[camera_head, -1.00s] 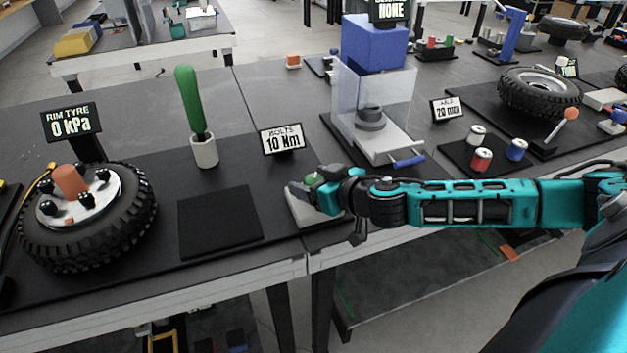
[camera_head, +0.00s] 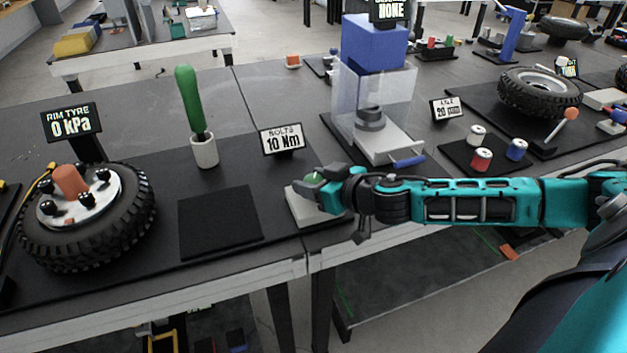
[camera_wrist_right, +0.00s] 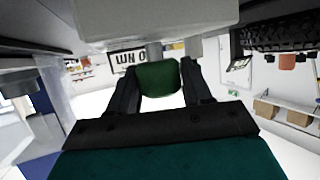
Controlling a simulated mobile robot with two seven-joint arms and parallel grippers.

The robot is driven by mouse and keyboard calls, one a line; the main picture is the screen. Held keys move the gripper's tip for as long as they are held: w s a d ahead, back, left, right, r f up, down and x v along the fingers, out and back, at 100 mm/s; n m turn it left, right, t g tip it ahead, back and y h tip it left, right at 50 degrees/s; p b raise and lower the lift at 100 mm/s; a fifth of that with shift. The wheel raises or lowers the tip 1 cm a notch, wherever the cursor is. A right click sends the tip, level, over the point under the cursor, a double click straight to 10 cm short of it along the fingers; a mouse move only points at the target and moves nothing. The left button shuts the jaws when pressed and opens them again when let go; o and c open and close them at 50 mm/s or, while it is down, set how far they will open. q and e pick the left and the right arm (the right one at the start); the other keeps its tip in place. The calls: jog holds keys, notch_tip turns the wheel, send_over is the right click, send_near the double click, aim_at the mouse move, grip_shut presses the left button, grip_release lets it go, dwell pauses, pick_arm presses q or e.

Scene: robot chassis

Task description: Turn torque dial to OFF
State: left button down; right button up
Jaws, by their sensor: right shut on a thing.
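The torque dial has a green knob (camera_wrist_right: 157,76) on a pale base box (camera_head: 303,207) at the bench's front edge, in front of the sign (camera_head: 281,139) reading "BOLTS 10 Nm". My right gripper (camera_wrist_right: 158,82) is shut on the green knob, with one dark finger on each side of it in the wrist view. In the head view the right gripper (camera_head: 322,180) reaches the knob from the right and hides most of it. The knob's pointer and markings cannot be made out. My left gripper is not in view.
A wheel (camera_head: 88,220) with an orange centre sits at the left. A green-handled tool (camera_head: 190,100) stands in a white holder. A clear guarded press (camera_head: 372,90) with a blue top stands behind my right arm. An empty dark pad (camera_head: 220,222) lies left of the dial.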

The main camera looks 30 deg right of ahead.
jog(key=shift+d+r+n+g+y+p, duration=0.15)
jog(key=shift+n+g+y+p, duration=0.25)
jog(key=shift+n+y+p, duration=0.5)
jog(key=shift+r+n+g+y+p, duration=0.2)
jog(key=shift+n+g+y+p, duration=0.2)
jog(key=shift+n+y+p, duration=0.45)
jog(key=shift+n+g+y+p, duration=0.4)
jog(key=shift+n+y+p, duration=0.25)
jog(key=shift+y+p, duration=0.1)
jog(key=shift+f+n+g+y+p, duration=0.2)
jog(key=shift+n+g+y+p, duration=0.2)
jog(key=shift+n+y+p, duration=0.25)
jog(key=shift+f, duration=0.1)
jog(key=shift+n+y, duration=0.25)
jog(key=o, duration=0.9)
jog(key=shift+o, duration=0.2)
